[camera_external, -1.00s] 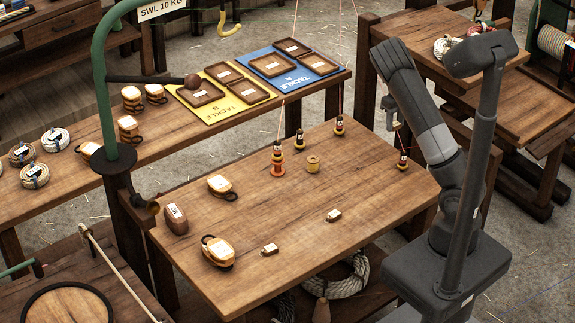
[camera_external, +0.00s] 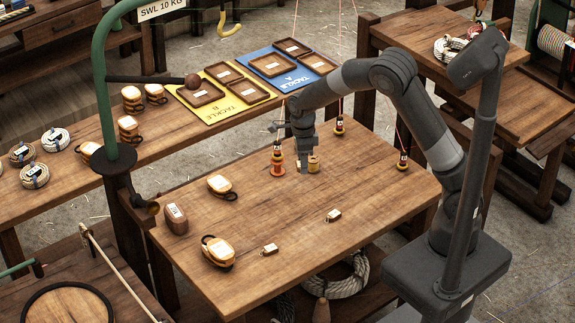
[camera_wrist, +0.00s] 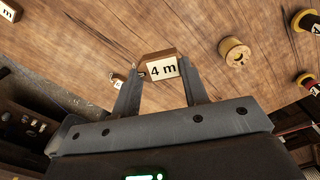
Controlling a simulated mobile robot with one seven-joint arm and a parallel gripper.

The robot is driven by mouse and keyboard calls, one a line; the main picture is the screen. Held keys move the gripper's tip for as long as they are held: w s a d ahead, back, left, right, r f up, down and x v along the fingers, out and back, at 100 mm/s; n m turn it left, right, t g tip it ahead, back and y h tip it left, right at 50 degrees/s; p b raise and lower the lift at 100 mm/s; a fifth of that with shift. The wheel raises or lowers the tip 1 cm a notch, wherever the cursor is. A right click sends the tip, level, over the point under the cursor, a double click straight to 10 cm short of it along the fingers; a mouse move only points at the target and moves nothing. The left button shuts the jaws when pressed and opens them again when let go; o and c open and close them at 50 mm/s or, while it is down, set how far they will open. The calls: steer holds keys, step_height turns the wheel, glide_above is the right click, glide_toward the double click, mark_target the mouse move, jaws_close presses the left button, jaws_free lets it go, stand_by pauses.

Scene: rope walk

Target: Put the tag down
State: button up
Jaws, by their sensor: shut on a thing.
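My gripper (camera_wrist: 162,68) is shut on a small wooden tag (camera_wrist: 164,54) with a white label reading "4 m". In the external view my gripper (camera_external: 304,167) points down low over the far middle of the front table (camera_external: 290,215). The held tag is too small to make out there. I cannot tell whether it touches the tabletop. Two similar tags lie on the table, one near the front edge (camera_external: 270,249) and one farther right (camera_external: 333,215).
Corded bobbins (camera_external: 340,126) (camera_external: 403,161) stand farther right. Wooden blocks (camera_external: 219,252) (camera_external: 220,186) sit at left. The table's middle is mostly clear.

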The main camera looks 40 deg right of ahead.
steer(key=s+a+n, duration=0.2)
steer(key=a, duration=0.3)
glide_above(263, 221)
step_height(263, 221, down, 6)
steer(key=shift+s+f, duration=0.1)
steer(key=shift+f, duration=2.15)
steer(key=o, duration=0.9)
steer(key=shift+f, duration=0.1)
